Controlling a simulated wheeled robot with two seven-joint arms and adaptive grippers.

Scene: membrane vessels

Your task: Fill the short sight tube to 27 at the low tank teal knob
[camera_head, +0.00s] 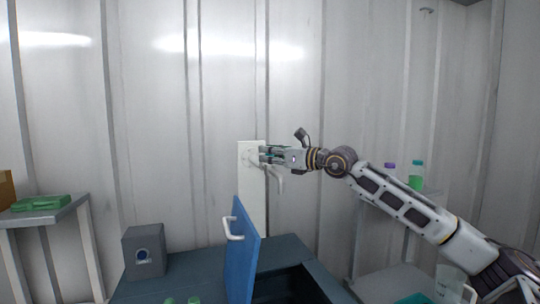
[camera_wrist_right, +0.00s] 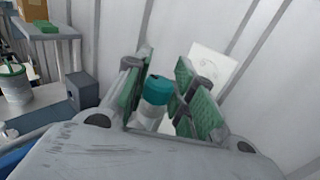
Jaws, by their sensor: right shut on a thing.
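A white wall panel (camera_head: 250,192) with a curved white spout (camera_head: 279,178) stands against the back wall. My right gripper (camera_head: 268,155) is at the panel's upper part, just above the spout. In the right wrist view, my right gripper (camera_wrist_right: 165,98) is shut on the teal knob (camera_wrist_right: 158,84), which has a pale stem and sits between the green finger pads. The white plate (camera_wrist_right: 213,66) shows behind the fingers. I cannot make out the sight tube or any scale. My left gripper is not in view.
A blue upright door (camera_head: 241,255) with a white handle stands in front of the panel, beside a dark opening. A grey box (camera_head: 143,252) is on the counter left. A clear jug (camera_head: 450,283) is at lower right; bottles (camera_head: 416,176) stand on a shelf behind my arm.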

